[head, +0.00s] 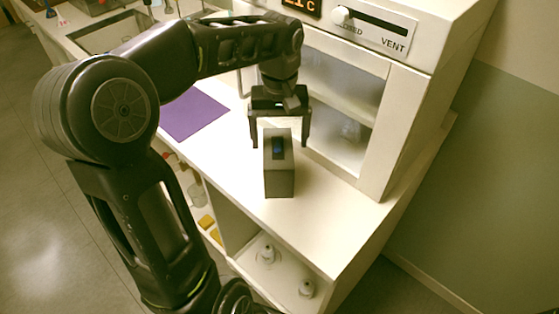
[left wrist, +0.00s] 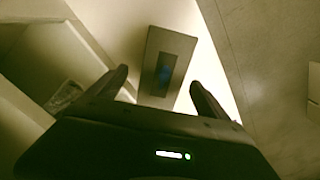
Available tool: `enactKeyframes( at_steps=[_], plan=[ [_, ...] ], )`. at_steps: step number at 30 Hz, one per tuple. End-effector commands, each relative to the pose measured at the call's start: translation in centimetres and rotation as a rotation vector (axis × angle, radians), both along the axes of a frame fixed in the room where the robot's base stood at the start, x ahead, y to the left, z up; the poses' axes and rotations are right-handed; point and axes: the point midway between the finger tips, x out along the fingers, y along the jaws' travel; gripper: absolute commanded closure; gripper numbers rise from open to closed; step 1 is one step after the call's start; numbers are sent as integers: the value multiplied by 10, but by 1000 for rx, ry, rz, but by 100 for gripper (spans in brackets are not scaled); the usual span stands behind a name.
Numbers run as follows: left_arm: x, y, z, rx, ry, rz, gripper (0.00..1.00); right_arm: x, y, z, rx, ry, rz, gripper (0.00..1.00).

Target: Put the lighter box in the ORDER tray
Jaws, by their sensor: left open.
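My left gripper (head: 279,143) is open just behind and above the box. In the left wrist view the box (left wrist: 165,66) shows between the two open fingers (left wrist: 162,80), a little beyond their tips. I cannot tell from these frames whether this is the lighter box. No second box and no tray marked ORDER can be made out. My right gripper is not in view.
A white cabinet (head: 400,100) with a VENT slider and glass front stands close behind the gripper. A purple mat (head: 194,116) lies on the counter to the left. Small bottles (head: 306,289) stand on the shelf below. A sink (head: 108,32) is at the far left.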

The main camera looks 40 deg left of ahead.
Motion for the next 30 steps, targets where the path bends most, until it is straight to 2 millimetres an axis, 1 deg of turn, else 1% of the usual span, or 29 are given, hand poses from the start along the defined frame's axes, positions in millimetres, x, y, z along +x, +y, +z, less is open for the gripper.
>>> enactKeyframes(
  at_steps=[6,15,18,20,24,27,30],
  plan=[
    [-1,0,-21,1,2,-1,11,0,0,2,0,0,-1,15],
    [-1,1,-24,1,1,-1,11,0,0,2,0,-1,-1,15],
    [-1,1,-28,0,3,0,11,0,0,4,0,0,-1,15],
    [-3,1,-34,0,5,-1,11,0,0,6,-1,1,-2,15],
    [-5,2,-53,-1,6,0,11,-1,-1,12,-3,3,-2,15],
    [-4,2,-68,0,4,-1,11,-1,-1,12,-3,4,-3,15],
    [-4,2,-75,0,1,-1,11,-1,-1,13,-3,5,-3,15]
  ],
)
